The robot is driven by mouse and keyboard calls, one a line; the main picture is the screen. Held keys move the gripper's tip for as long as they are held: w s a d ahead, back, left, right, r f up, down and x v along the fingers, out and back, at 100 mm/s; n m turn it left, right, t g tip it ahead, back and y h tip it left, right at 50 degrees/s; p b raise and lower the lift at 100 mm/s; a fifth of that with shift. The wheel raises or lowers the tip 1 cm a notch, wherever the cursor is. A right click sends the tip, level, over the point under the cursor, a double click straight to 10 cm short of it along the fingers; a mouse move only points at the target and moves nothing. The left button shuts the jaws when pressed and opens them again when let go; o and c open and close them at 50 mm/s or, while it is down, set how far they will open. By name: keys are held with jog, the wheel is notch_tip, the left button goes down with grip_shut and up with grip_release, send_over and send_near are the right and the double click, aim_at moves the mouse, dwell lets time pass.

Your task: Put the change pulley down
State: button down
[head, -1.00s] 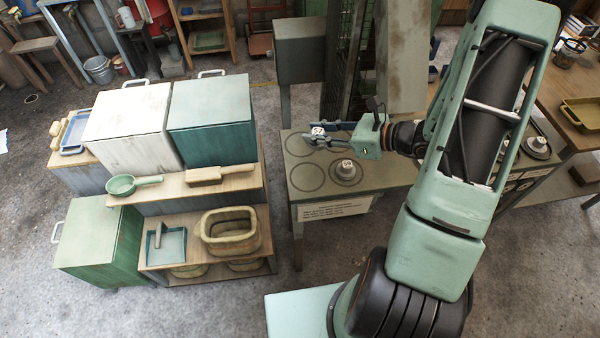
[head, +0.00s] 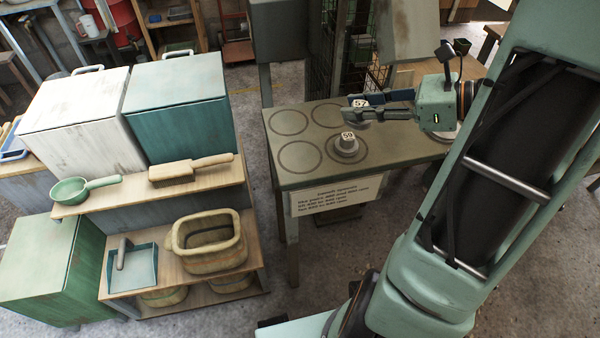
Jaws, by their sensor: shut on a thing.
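My gripper (head: 355,109) is at the right of the head view, its fingers pointing left over the back of the grey-green table (head: 275,167). It is shut on a change pulley (head: 360,102) with a white top that seems to read 57; the fingers hide most of it. The pulley seems held above the table, but its height is hard to tell. A second pulley (head: 347,147), grey with a white top marked 59, stands upright on the table in front of the gripper, apart from it.
Empty ringed spots show on the table, at the back left (head: 290,122) and front left (head: 300,156). A paper sign (head: 335,194) hangs on the front edge. A shelf (head: 205,184) with a brush, dipper and basin stands left. Part of another round piece (head: 445,134) shows under my gripper.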

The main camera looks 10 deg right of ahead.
jog(key=shift+s+d+f+b, duration=0.2)
jog(key=shift+s+f+b, duration=0.05)
jog(key=shift+s+b, duration=0.3)
jog(key=shift+s+d+f+b, duration=0.2)
jog(key=shift+s+f+b, duration=0.05)
jog(key=shift+s+b, duration=0.3)
jog(key=b, duration=0.3)
send_over(300, 156)
jog(key=s+d, duration=0.3)
notch_tip(300, 156, down, 4)
jog(key=f, duration=0.1)
jog(key=w+a+f+b, duration=0.1)
jog(key=w+f, duration=0.1)
jog(key=f, duration=0.1)
jog(key=shift+a, duration=0.4)
jog(key=shift+w+a+f+b, duration=0.25)
jog(key=shift+a+f+b, duration=0.15)
jog(key=shift+f, duration=0.2)
jog(key=shift+w+a+f+b, duration=0.25)
jog(key=shift+a+f+b, duration=0.15)
jog(key=shift+f, duration=0.2)
jog(key=shift+d+f+b, duration=0.1)
jog(key=shift+f+b, duration=0.5)
jog(key=shift+f, duration=0.6)
jog(key=shift+f, duration=0.1)
jog(key=c, duration=1.6)
grip_release()
